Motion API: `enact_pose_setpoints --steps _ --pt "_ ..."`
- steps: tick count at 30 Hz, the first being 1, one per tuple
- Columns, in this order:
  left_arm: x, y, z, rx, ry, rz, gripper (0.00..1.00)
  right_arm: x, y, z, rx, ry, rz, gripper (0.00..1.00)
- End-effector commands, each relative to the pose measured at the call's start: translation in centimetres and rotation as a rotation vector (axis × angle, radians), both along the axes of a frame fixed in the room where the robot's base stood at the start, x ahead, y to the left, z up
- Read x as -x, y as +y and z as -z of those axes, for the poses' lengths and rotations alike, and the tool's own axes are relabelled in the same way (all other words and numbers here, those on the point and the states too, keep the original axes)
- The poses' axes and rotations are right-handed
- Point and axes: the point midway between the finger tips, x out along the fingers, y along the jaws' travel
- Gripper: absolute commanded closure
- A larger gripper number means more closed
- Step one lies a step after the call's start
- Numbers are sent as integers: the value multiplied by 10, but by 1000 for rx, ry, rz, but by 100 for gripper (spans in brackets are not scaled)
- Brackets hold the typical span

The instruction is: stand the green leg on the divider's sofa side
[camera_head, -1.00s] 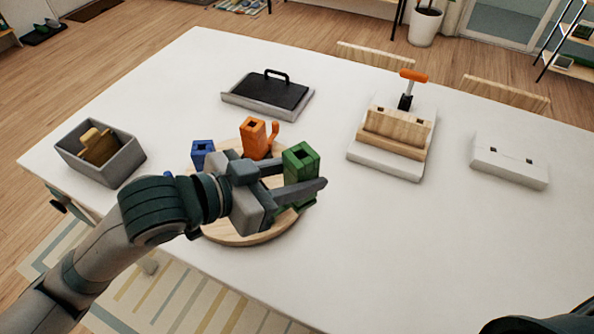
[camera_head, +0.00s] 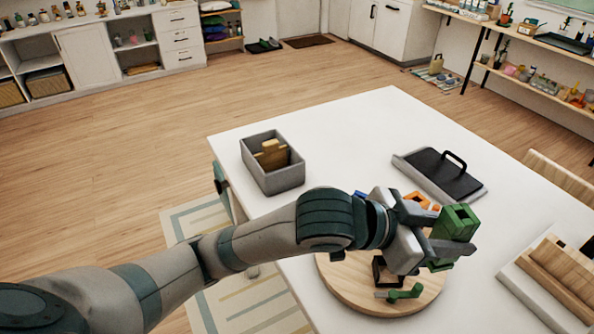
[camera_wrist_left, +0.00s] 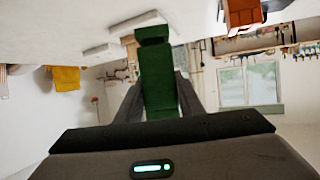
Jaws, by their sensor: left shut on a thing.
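The green leg (camera_head: 458,222), a blocky upright piece with a square hole in its top, is in my left gripper (camera_head: 440,252). In the left wrist view the green leg (camera_wrist_left: 158,80) lies between the two dark fingers, which are shut on it. In the head view it is over the right edge of the round wooden board (camera_head: 340,290); the gap beneath it is hard to judge. An orange piece (camera_head: 423,201) is partly hidden behind the gripper. I cannot tell which thing is the divider. My right gripper is not in view.
A grey bin (camera_head: 275,180) with a wooden piece inside stands left on the white table. A black-topped tray (camera_head: 440,175) with a handle lies behind the gripper. A wooden block on a white base (camera_head: 560,275) is at right.

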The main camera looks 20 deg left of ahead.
Motion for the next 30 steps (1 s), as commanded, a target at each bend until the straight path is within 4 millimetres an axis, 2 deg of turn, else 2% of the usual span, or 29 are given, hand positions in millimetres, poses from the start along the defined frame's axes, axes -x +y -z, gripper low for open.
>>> enact_pose_setpoints --steps 1,5,8,12,15,21,25,30 --pt "-18 3 -6 4 -4 -52 95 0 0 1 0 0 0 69" --pt "-67 21 -19 5 -1 -220 95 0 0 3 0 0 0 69" --pt "-106 42 -29 6 1 -369 95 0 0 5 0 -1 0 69" --pt "-155 80 -40 5 4 -594 95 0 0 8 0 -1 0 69" --pt "-183 110 -44 3 5 -753 95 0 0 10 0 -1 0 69" --pt "-218 170 -45 1 5 -1046 95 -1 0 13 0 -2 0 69" --pt "-229 207 -39 -1 7 -1228 95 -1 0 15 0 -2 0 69" --pt "-233 252 -28 -1 6 -1462 95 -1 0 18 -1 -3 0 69"
